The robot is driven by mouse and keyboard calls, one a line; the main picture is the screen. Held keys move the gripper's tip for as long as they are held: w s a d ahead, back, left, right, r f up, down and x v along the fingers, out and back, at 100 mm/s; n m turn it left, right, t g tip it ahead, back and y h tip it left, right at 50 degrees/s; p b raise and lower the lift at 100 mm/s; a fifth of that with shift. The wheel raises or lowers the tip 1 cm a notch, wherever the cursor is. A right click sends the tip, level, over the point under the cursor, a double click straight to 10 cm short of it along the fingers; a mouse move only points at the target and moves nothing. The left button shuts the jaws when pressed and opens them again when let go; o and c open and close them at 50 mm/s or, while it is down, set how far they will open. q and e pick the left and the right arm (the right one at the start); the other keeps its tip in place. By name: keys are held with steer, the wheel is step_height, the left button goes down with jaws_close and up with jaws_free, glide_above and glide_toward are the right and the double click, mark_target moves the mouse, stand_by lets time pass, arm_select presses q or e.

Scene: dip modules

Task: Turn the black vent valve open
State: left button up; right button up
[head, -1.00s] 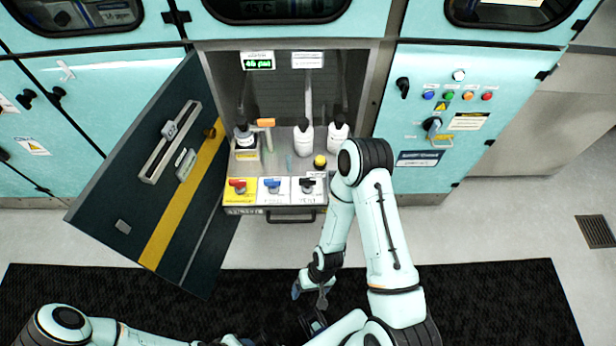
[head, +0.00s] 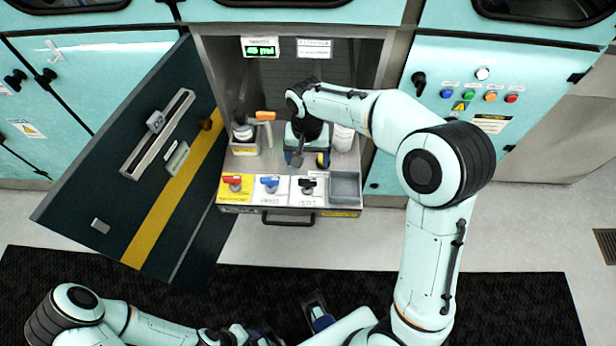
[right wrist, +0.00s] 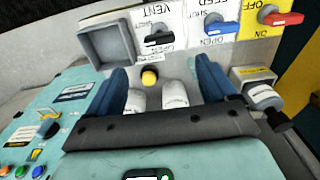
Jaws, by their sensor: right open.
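The black vent valve (head: 308,187) is on the white VENT panel at the front of the open cabinet, right of the blue and red valves. In the right wrist view its handle (right wrist: 160,38) lies crosswise, slightly tilted, between SHUT and OPEN labels. My right gripper (head: 296,160) hangs behind the vent valve, over the shelf. In the right wrist view its blue fingers are spread (right wrist: 160,68) with nothing between them, and the valve lies beyond them, untouched. My left gripper (head: 320,318) is low at the bottom edge, partly hidden; its jaw state is unclear.
A blue valve (head: 270,184) and red valve (head: 234,183) sit left of the vent valve, a grey tray (head: 345,188) right of it. The open door (head: 130,160) is at left.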

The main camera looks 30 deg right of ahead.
mark_target(307, 181)
step_height(307, 181, down, 11)
steer(key=shift+f+b, duration=0.1)
steer(key=shift+b, duration=0.4)
steer(key=c, duration=1.1)
